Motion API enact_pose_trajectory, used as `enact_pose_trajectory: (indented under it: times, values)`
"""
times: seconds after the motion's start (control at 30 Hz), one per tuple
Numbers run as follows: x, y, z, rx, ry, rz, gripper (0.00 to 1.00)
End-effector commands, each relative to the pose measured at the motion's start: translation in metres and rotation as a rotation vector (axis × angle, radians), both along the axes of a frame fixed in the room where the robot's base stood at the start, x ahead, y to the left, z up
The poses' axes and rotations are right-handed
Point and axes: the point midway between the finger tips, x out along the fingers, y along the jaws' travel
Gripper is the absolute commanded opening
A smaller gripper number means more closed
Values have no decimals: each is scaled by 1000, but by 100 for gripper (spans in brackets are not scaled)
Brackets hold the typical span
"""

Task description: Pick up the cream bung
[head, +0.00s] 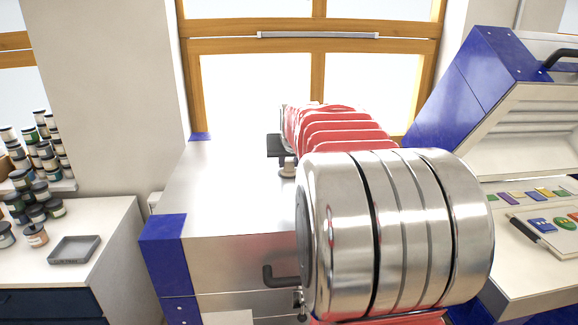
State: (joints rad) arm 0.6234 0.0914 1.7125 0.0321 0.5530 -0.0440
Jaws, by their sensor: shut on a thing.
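The cream bung (287,169) is a small pale piece at the top of the closed kiln, in the middle of the head view. My gripper (282,155) is dark and sits right above the bung, shut on it. The bung's right side is hidden behind my arm. I cannot tell whether the bung still touches the kiln lid.
The silver kiln lid (205,190) with blue corners is bare to the left. An open blue kiln (480,75) with coloured glass pieces (540,224) stands right. At left, a white counter (95,255) holds several jars (36,236) and a grey tray (75,250).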

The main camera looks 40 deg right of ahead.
Motion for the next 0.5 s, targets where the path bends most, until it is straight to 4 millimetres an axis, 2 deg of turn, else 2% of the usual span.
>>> enact_pose_trajectory:
  times: [0.17, 0.5]
  values:
    - [0, 0, 16, -1, 0, -1, 1]
    - [0, 0, 76, -2, -2, 0, 1]
